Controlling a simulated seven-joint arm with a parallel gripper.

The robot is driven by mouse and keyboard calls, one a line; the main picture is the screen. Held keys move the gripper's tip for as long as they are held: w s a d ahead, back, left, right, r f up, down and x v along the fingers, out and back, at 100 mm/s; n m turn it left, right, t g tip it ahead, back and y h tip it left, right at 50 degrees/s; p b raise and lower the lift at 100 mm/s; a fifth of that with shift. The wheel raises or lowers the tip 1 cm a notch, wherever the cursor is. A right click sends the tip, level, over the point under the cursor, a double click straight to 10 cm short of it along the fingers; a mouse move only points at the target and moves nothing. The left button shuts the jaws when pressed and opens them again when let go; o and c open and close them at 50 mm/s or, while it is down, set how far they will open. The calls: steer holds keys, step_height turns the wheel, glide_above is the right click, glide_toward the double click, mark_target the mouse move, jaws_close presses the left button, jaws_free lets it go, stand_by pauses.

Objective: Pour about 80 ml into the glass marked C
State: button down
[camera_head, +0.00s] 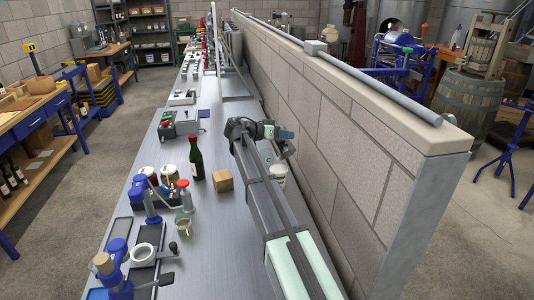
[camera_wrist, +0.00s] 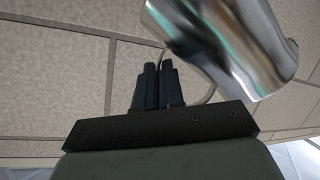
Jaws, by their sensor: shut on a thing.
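In the wrist view, my gripper (camera_wrist: 157,85) has its dark fingers close together. A shiny metal vessel (camera_wrist: 225,40), tilted in the picture, is beside them at the upper right. A thin curved strip, like a handle, runs from it to the fingers, which look shut on it. In the head view, my gripper (camera_head: 288,143) is beyond the bench's right part, close to the wall; the vessel cannot be made out clearly there. A pale cup (camera_head: 278,173) stands just right of my arm, partly hidden. I cannot read a C mark on any glass.
A green bottle (camera_head: 196,158) and a wooden block (camera_head: 223,180) stand left of my arm on the metal bench (camera_head: 215,245). Jars (camera_head: 167,173), a small clear vessel (camera_head: 183,226) and blue bench devices (camera_head: 138,192) are farther left. A block wall (camera_head: 330,130) closes the right side.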

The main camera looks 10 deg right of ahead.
steer(key=shift+w+a+n+g+h, duration=0.2)
steer(key=shift+w+n+g+h, duration=0.1)
steer(key=shift+w+n, duration=0.4)
stand_by(2.0)
steer(key=shift+w+a+n+g, duration=0.2)
steer(key=shift+w+n+g, duration=0.15)
steer(key=shift+n, duration=0.15)
stand_by(1.0)
steer(key=shift+s, duration=0.1)
steer(key=shift+s+d+m, duration=0.3)
steer(key=shift+s, duration=0.4)
steer(key=shift+s+d+r+m+t, duration=0.1)
steer(key=shift+s+m+t, duration=0.25)
steer(key=shift+m+t, duration=0.1)
steer(key=shift+s+d+f+m+t+y, duration=0.15)
steer(key=shift+s+d+m+t+y, duration=0.15)
steer(key=shift+m, duration=0.4)
steer(key=shift+s+d+f+m+t+y, duration=0.1)
steer(key=shift+s+m+t+y, duration=0.1)
steer(key=shift+s+m+t, duration=0.35)
steer(key=shift+w+a, duration=0.1)
steer(key=shift+w, duration=0.1)
steer(key=shift+s, duration=0.1)
